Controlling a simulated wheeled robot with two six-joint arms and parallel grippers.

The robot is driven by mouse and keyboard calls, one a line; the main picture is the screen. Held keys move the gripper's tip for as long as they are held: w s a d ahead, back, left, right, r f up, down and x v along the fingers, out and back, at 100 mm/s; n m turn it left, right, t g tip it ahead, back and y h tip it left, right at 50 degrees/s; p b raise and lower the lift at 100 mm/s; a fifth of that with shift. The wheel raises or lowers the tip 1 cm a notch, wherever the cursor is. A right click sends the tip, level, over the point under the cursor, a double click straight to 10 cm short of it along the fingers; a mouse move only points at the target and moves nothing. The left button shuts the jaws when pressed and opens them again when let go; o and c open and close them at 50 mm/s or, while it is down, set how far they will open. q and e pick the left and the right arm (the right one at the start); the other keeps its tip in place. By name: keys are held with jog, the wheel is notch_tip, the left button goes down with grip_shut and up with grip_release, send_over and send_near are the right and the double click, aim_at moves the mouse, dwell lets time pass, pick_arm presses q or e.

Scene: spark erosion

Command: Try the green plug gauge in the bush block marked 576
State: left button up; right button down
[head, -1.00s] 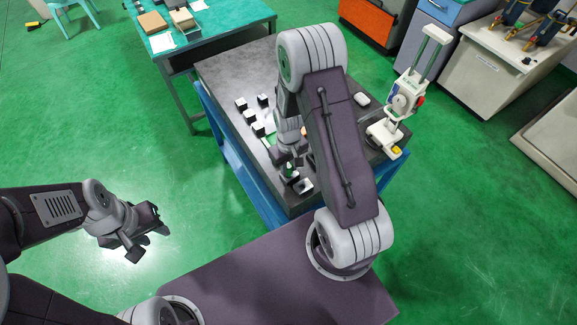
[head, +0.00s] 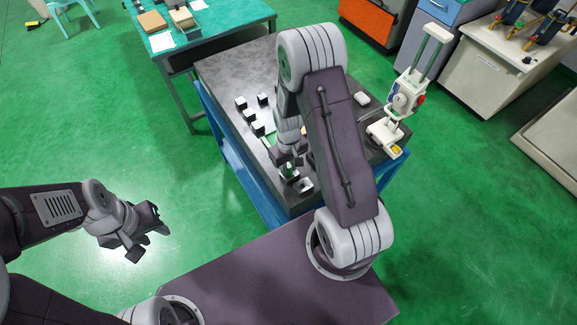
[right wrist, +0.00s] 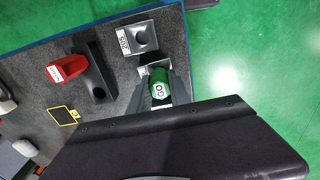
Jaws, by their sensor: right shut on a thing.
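My right gripper (right wrist: 164,90) is shut on the green plug gauge (right wrist: 160,84), whose pale end face reads GO. In the head view the gauge (head: 291,170) is a small green spot under my right arm. A metal block (right wrist: 152,68) shows just behind the gauge, partly hidden by it; I cannot tell whether the gauge touches it or is inside it. My left gripper (head: 149,243) is open and empty over the floor.
A red gauge (right wrist: 68,68) with a white label sits in a black stand (right wrist: 97,75). A yellow-edged card (right wrist: 62,115) lies nearby. Several small blocks (head: 241,103) stand on the dark table (head: 228,68). A white instrument (head: 405,100) stands at its right side.

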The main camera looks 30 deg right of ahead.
jog(key=shift+r, duration=0.1)
dwell(0.3)
jog(key=shift+r+p, duration=2.15)
jog(key=shift+r, duration=0.3)
